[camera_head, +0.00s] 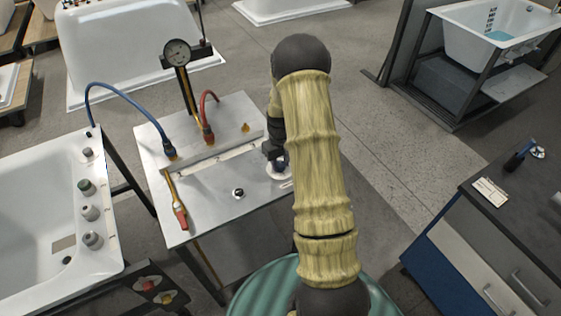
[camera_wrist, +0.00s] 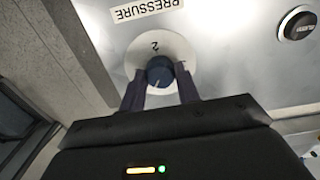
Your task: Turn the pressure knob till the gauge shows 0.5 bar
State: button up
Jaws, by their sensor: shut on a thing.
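The pressure knob (camera_wrist: 160,72) is blue with a pale pointer line and sits on a round white dial; a "2" shows on the dial, with a "PRESSURE" label (camera_wrist: 146,10) beside it. My gripper (camera_wrist: 160,88) is shut on the knob, one finger on each side. In the head view my gripper (camera_head: 279,163) is at the right side of the metal panel table, and my arm partly hides the knob. The gauge (camera_head: 177,52) is round with a dark rim on a post behind the panel; its reading is too small to tell.
The metal panel (camera_head: 205,205) carries a black button (camera_head: 238,192), a red-handled valve (camera_head: 181,217), a blue hose (camera_head: 112,87) and a red hose (camera_head: 207,100). A white tub (camera_head: 40,200) with several knobs stands left. A dark workbench (camera_head: 525,190) stands right. Open floor lies behind my arm.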

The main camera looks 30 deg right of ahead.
aim_at(280, 164)
jog(key=shift+m, duration=0.7)
jog(key=o, duration=1)
jog(key=shift+r, duration=0.2)
notch_tip(280, 164, up, 17)
jog(key=shift+r+b, duration=0.1)
jog(key=shift+b, duration=1.1)
